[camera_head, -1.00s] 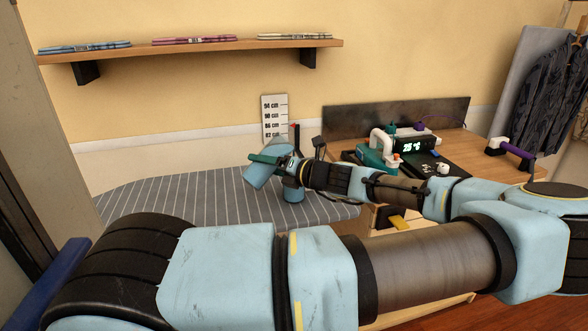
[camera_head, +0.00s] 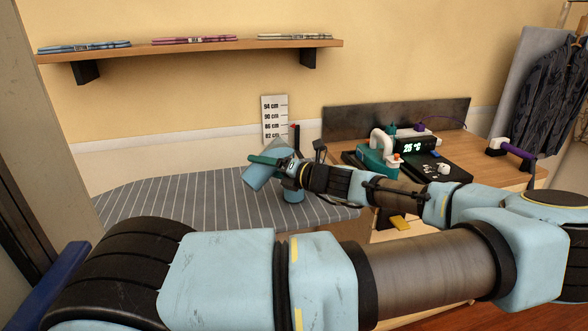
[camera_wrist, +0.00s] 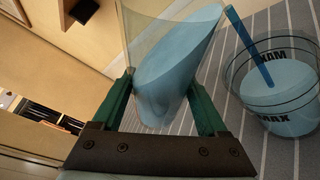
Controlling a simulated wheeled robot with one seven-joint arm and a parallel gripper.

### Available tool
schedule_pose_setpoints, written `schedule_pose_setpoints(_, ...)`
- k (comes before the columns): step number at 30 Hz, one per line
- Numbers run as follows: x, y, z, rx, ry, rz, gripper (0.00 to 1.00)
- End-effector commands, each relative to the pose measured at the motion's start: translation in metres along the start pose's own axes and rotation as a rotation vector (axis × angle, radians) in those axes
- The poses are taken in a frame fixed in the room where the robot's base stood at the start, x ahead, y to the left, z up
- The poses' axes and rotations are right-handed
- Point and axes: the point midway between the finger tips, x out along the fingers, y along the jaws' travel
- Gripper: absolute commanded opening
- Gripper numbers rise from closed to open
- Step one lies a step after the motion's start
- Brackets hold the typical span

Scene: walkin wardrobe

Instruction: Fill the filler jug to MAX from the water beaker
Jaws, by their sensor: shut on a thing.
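The water beaker (camera_wrist: 175,70) is clear with blue water and is strongly tilted. My gripper (camera_wrist: 165,98) is shut on it, with a green finger on each side. A thin blue stream (camera_wrist: 250,47) runs from the beaker's lip down into the filler jug (camera_wrist: 243,66). The jug is clear, upright, marked MAX on near and far sides, and holds blue water with its surface close to the marking; the exact level is hard to tell.
The jug stands on a grey striped ironing board (camera_head: 180,200). A wooden desk (camera_head: 460,150) at right holds a teal-and-white device (camera_head: 378,158) and a display reading about 25 °C (camera_head: 412,147). A height card (camera_head: 274,120) stands behind.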

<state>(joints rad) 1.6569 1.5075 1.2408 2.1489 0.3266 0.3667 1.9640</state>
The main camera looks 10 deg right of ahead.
Motion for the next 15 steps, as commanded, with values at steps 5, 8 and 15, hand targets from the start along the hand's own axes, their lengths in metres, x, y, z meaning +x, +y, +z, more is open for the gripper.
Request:
schedule_pose_setpoints(5, 0.0003, -0.0004, -0.0007, 0.008, -0.002, 0.005, 0.0)
schedule_pose_setpoints(8, 0.0004, -0.0008, -0.0012, 0.013, -0.002, 0.007, 0.0)
schedule_pose_setpoints(15, 0.0007, -0.0016, -0.0022, 0.024, -0.004, 0.011, 0.0)
